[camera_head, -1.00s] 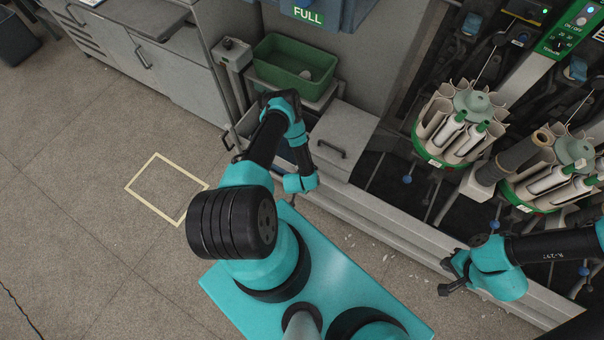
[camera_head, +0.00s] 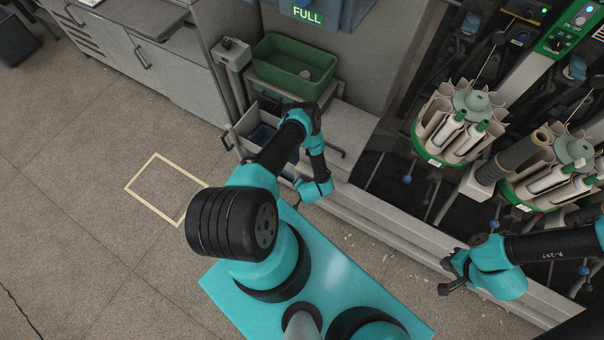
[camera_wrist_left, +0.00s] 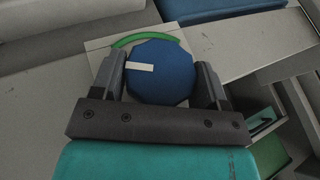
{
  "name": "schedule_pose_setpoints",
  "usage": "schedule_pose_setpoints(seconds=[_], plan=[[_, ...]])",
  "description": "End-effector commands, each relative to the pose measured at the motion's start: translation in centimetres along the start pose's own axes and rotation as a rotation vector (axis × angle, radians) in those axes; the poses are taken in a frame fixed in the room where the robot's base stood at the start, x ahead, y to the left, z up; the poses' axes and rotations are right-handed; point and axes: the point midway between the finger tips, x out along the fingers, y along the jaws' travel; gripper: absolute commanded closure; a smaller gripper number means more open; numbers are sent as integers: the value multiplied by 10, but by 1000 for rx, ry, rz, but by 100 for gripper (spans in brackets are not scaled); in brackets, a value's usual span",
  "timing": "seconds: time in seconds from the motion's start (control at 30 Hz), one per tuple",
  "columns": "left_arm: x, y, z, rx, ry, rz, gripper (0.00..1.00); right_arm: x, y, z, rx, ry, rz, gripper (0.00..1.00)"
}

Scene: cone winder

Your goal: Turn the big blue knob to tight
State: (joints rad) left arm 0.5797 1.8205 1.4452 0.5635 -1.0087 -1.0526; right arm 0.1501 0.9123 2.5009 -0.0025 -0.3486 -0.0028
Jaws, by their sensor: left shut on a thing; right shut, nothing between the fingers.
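The big blue knob (camera_wrist_left: 168,84) sits on a pale square plate in the left wrist view. Its white pointer mark (camera_wrist_left: 139,67) points left, and a green arc (camera_wrist_left: 146,37) runs along the knob's upper edge. No scale lettering is legible. My left gripper (camera_wrist_left: 162,80) is shut on the knob, with one finger against each side. In the head view the knob is not visible, and my left gripper is hidden below its wrist. My right gripper (camera_head: 446,278) is shut and empty at the lower right, in front of the machine's base.
A green bin (camera_head: 295,66) stands beyond my left arm, with an open compartment holding something blue (camera_head: 262,136) below it. Round green-rimmed holders with spools (camera_head: 455,140) are at the right. A grey ledge (camera_head: 400,232) runs along the machine.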

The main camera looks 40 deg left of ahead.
Motion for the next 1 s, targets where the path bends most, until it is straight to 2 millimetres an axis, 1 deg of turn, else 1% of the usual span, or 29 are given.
schedule_pose_setpoints(seconds=[0.1,0.3,0.77,0.8,1.0], plan=[[0,1,0,26,1,-62,56,0,0,0,0,0,0,100],[0,1,0,53,1,-125,56,0,0,0,0,0,0,100],[0,1,0,58,1,-140,56,0,0,0,0,0,0,100],[0,1,0,58,1,-140,28,0,0,0,0,0,0,100],[0,1,0,58,1,-140,9,0,0,0,0,0,0,100]])
